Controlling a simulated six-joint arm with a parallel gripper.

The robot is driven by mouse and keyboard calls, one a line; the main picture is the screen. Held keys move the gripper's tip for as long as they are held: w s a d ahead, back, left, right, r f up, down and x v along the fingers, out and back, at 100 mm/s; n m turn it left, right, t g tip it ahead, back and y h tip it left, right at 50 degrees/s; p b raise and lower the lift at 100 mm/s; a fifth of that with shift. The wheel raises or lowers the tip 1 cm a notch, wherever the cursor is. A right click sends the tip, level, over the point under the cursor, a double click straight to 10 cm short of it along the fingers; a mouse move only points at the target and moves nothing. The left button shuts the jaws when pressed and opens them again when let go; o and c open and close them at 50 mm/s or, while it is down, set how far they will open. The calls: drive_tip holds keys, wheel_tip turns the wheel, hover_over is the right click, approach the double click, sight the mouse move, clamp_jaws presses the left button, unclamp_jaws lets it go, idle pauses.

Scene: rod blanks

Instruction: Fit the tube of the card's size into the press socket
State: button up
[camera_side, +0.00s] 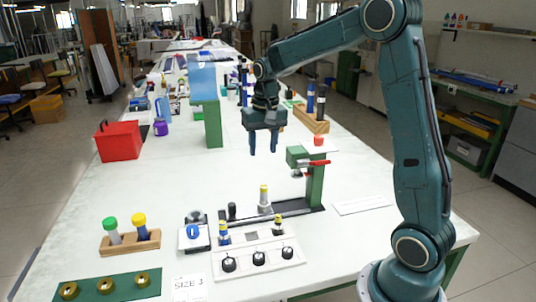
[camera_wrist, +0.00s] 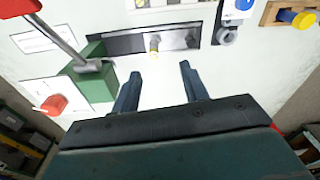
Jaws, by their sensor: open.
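The card (camera_side: 189,288) reads "SIZE 3" at the front of the table. The press (camera_side: 315,180), green with a red lever, stands right of centre; it also shows in the wrist view (camera_wrist: 95,80). A grey cylinder with a yellow top (camera_side: 264,197) stands upright at its dark base; I cannot tell whether it sits in a socket. A green-capped tube (camera_side: 111,230) and a yellow-capped tube (camera_side: 140,226) stand in a wooden rack (camera_side: 116,249) at front left. My gripper (camera_side: 263,152) is open and empty, pointing down above the table behind the press.
A white panel with knobs (camera_side: 258,265) carries small blue-and-yellow posts. A white device with a blue dial (camera_side: 194,236) is beside it. A green plate with brass rings (camera_side: 105,288) lies at front left. A red box (camera_side: 119,141) and a green stand (camera_side: 207,110) are farther back. The left middle is clear.

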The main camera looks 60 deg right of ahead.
drive_tip(key=s+a+r+n+t, duration=0.2)
drive_tip(key=s+a, duration=0.5)
drive_tip(key=s, duration=0.4)
drive_tip(key=s+a+r+n+t, duration=0.2)
drive_tip(key=s+a+r+n, duration=0.2)
drive_tip(key=s+a, duration=0.4)
drive_tip(key=s+n, duration=0.1)
drive_tip(key=s, duration=0.3)
drive_tip(key=shift+s+r+n+t, duration=0.15)
drive_tip(key=shift+r+n+t, duration=0.05)
drive_tip(key=shift+n+t, duration=0.1)
drive_tip(key=shift+o, duration=0.6)
drive_tip(key=shift+a, duration=0.1)
